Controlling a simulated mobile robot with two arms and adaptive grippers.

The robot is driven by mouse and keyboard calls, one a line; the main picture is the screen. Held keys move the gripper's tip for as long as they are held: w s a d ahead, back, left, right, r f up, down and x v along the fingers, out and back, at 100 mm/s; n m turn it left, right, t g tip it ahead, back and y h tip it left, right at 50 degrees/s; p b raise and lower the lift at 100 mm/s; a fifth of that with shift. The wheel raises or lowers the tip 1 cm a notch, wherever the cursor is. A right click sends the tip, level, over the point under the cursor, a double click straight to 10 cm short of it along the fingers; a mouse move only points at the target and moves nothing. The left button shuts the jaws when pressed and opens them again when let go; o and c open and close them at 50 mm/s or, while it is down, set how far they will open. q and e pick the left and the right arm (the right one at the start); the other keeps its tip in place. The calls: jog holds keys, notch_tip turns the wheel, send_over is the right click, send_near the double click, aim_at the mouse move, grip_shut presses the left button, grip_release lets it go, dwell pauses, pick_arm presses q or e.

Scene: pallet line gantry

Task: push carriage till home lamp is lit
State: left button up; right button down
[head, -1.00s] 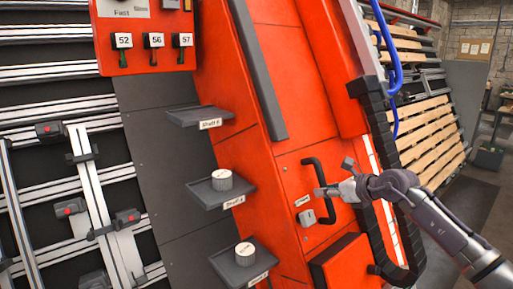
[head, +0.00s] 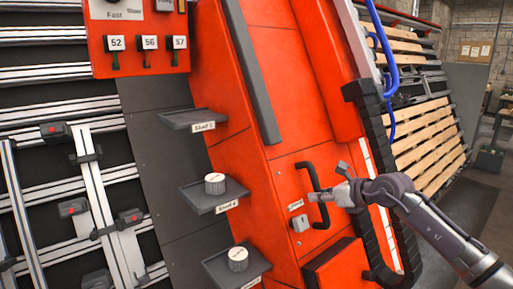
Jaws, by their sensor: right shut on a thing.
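The carriage (head: 268,140) is a tall, tilted orange-red body in the middle of the head view. A black bar handle (head: 313,172) is fixed to its lower right part. My right gripper (head: 319,195) is at the handle and shut on it; the fingers partly cover the bar. I cannot make out a home lamp or any lit lamp on the carriage. My left gripper is not in view.
An orange control box (head: 144,65) carries labels 52, 56 and 57. Dark shelves (head: 191,118) jut out, two holding white round pieces. Rails with red-marked clamps (head: 72,207) lie at left. A black cable chain (head: 364,91) and wooden slats (head: 425,135) are at right.

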jog(key=shift+w+d+r, duration=0.1)
jog(key=shift+d, duration=0.2)
jog(key=shift+w+d+r, duration=0.2)
jog(key=shift+w+d, duration=0.05)
jog(key=shift+d, duration=0.1)
jog(key=shift+w+d, duration=0.7)
dwell(0.4)
jog(key=shift+a+f, duration=0.25)
jog(key=shift+f, duration=0.15)
jog(key=c, duration=1.2)
grip_release()
jog(key=shift+s, duration=0.15)
jog(key=o, duration=0.6)
jog(key=shift+s+a+r, duration=0.15)
jog(key=shift+a, duration=0.05)
jog(key=shift+o, duration=0.2)
jog(key=shift+d, duration=0.15)
